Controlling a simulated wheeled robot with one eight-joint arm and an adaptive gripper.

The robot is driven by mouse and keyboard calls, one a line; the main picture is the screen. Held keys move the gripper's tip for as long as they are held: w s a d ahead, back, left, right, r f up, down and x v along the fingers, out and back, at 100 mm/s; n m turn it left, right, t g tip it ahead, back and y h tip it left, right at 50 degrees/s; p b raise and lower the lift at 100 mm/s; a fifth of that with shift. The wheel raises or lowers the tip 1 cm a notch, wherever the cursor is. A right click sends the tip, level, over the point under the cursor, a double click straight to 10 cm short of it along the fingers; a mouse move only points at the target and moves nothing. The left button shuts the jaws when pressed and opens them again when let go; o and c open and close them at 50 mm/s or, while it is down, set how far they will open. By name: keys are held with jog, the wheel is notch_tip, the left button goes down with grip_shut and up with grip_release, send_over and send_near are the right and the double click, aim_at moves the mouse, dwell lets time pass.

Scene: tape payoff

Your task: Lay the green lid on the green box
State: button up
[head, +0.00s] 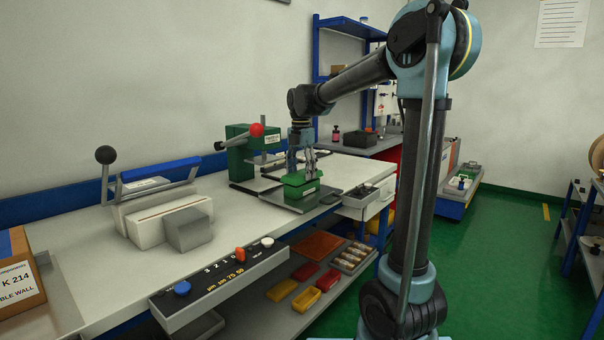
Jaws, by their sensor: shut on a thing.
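My gripper (302,172) points down at the far right part of the long workbench and is shut on the green lid (296,179). The green box (304,191) is directly under the lid, on a dark grey plate (282,199) on the bench. The lid appears over the box's top. I cannot tell from this view whether it touches the rim or hangs just above it. The inside of the box is hidden by the lid.
A green press with a red knob (257,130) stands just behind left of the box. A white machine with a black-knobbed lever (106,155) is farther left. A grey drawer of small parts (366,197) is to the right. The bench between machine and plate is clear.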

jog(key=shift+f, duration=0.85)
dwell(0.7)
jog(key=o, duration=1.1)
jog(key=shift+r, duration=0.1)
